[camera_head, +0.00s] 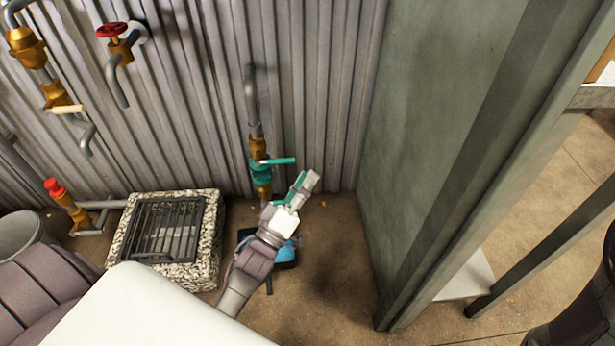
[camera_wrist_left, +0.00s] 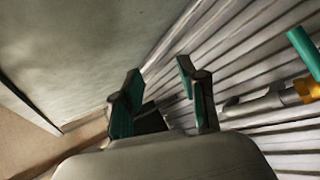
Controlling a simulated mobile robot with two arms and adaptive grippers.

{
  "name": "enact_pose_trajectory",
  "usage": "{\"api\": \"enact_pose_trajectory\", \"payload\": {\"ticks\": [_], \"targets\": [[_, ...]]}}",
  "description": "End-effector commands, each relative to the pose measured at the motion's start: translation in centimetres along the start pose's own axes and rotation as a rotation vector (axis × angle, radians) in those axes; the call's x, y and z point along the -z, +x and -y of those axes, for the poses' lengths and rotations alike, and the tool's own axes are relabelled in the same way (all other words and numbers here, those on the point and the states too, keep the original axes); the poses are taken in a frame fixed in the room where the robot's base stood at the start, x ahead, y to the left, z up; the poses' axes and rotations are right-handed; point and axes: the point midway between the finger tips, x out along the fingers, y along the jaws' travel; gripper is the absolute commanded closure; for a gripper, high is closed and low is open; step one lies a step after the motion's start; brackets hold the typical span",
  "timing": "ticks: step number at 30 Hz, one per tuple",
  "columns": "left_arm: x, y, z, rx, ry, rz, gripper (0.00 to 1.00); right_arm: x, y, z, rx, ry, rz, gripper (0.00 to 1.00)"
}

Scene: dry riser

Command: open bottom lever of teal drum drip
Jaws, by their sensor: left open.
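The teal drum drip (camera_head: 261,171) is a brass tap with a teal body on a grey pipe against the corrugated wall. One teal lever (camera_head: 279,161) sticks out to the right from it; a separate bottom lever cannot be made out. In the left wrist view, the teal lever (camera_wrist_left: 304,52) and brass fitting (camera_wrist_left: 306,89) show at the right edge. My left gripper (camera_head: 304,186) is open and empty, right of the tap and a little below the lever, apart from it. Its fingers (camera_wrist_left: 160,90) also show in the wrist view. My right gripper is not seen.
A blue-topped dark container (camera_head: 285,253) stands below the tap, partly hidden by my left arm. A stone-edged drain grate (camera_head: 168,228) lies left. Other taps, one with a red wheel (camera_head: 111,30), are farther left. A grey-green wall (camera_head: 430,130) bounds the right.

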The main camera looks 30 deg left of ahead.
Motion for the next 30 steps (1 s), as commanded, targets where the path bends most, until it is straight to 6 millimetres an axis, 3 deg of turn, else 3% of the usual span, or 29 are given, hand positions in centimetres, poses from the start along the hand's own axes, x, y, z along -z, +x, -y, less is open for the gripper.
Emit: {"api": "enact_pose_trajectory", "payload": {"ticks": [6, 16, 20, 23, 24, 26, 27, 30], "targets": [[0.4, 0.5, -1.8, -0.041, 0.042, -0.011, 0.58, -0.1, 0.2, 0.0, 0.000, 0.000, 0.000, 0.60], [0.4, 0.5, -2.0, -0.047, 0.048, -0.014, 0.58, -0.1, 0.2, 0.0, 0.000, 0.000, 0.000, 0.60], [-0.7, 0.5, -1.3, -0.029, 0.096, 0.015, 0.79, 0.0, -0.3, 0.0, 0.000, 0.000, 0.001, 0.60], [-4.5, 0.3, 1.3, 0.032, 0.285, 0.123, 0.96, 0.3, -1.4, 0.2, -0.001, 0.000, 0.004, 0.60], [-6.8, 0.1, 2.9, 0.061, 0.411, 0.194, 1.00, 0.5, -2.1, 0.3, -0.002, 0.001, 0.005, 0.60], [-10.4, -0.8, 5.9, 0.100, 0.649, 0.326, 1.00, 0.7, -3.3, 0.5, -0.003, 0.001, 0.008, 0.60], [-12.8, -1.6, 8.1, 0.115, 0.835, 0.427, 1.00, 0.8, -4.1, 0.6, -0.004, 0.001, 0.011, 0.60], [-17.4, -4.4, 13.8, 0.107, 1.340, 0.689, 1.00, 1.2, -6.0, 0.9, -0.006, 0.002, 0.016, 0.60]]}}
